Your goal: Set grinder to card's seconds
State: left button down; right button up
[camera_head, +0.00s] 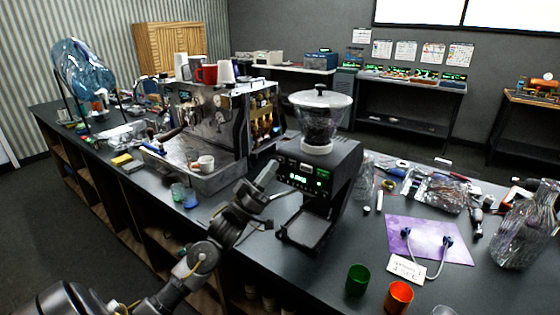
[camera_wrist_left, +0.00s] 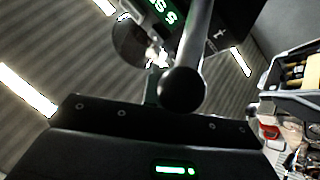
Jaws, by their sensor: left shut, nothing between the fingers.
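The grinder (camera_head: 335,160), black with a clear lidded hopper, stands on the dark counter. A lit green display (camera_head: 298,178) is on its front; its digits are too small to read surely. The display also shows, tilted and cut off, at the top of the left wrist view (camera_wrist_left: 165,10). A white card (camera_head: 406,269) with writing lies near the counter's front; I cannot read it surely. My left gripper (camera_head: 270,168) is shut and empty, close to the left side of the grinder's front panel. I cannot tell whether it touches. My right gripper is not in view.
An espresso machine (camera_head: 210,120) with cups on top stands left of the grinder. A green cup (camera_head: 358,280) and an orange cup (camera_head: 399,297) stand at the front.

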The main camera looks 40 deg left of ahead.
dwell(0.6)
pick_arm(q)
jog(key=shift+w, duration=0.1)
jog(key=shift+w, duration=0.35)
jog(key=shift+w, duration=0.35)
dwell(0.7)
jog(key=shift+s, duration=0.2)
jog(key=shift+s+p, duration=0.3)
jog(key=shift+s, duration=0.35)
